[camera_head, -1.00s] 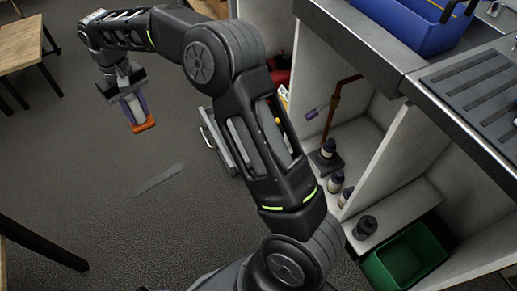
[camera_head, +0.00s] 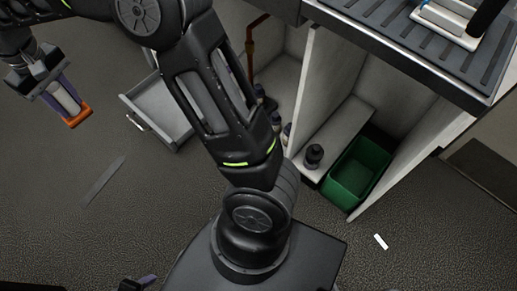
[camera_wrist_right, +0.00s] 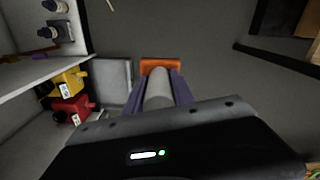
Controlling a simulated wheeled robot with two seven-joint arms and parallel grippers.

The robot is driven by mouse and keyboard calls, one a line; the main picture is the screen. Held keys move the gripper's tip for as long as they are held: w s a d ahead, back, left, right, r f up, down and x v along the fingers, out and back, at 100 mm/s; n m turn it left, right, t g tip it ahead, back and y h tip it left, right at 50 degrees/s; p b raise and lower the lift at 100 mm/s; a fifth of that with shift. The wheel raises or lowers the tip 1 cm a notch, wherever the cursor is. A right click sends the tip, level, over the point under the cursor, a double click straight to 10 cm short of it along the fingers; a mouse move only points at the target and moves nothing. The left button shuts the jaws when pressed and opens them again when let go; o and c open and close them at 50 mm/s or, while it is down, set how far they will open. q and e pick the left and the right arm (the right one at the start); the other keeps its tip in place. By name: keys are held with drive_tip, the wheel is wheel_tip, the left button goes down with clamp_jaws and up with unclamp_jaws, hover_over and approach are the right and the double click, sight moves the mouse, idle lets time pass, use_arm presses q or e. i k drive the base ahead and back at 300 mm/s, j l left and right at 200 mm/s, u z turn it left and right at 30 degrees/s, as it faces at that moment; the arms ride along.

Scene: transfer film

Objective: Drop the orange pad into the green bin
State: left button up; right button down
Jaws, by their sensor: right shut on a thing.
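My right gripper (camera_head: 68,108) is at the left of the head view, above the floor, with its purple fingers shut on the orange pad (camera_head: 77,116). In the right wrist view the orange pad (camera_wrist_right: 161,64) shows at the fingertips, with a pale grey cylinder (camera_wrist_right: 158,88) between the fingers behind it. The green bin (camera_head: 362,168) stands low in the open cabinet bay, right of centre in the head view, well apart from the gripper. A tip that looks like my left gripper (camera_head: 138,284) shows at the bottom edge; its jaws cannot be made out.
A dark bottle (camera_head: 314,155) stands on a pale shelf beside the bin. A pale cabinet wall (camera_head: 405,155) bounds the bin's right side. A grey open drawer (camera_head: 160,112) juts out behind my right arm. A small white piece (camera_head: 380,242) lies on the floor. The floor at left is mostly clear.

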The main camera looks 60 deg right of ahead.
sight(351, 185)
drive_tip(key=j+z, duration=0.15)
drive_tip(key=z, duration=0.35)
drive_tip(key=j+z, duration=0.1)
drive_tip(key=z, duration=0.4)
drive_tip(key=k+z, duration=0.15)
drive_tip(key=z, duration=0.35)
drive_tip(key=j+z, duration=0.1)
drive_tip(key=z, duration=0.4)
drive_tip(key=k+z, duration=0.15)
drive_tip(key=z, duration=0.3)
drive_tip(key=k+z, duration=0.1)
drive_tip(key=z, duration=0.4)
drive_tip(key=i+j+z, duration=0.35)
drive_tip(key=i+z, duration=0.2)
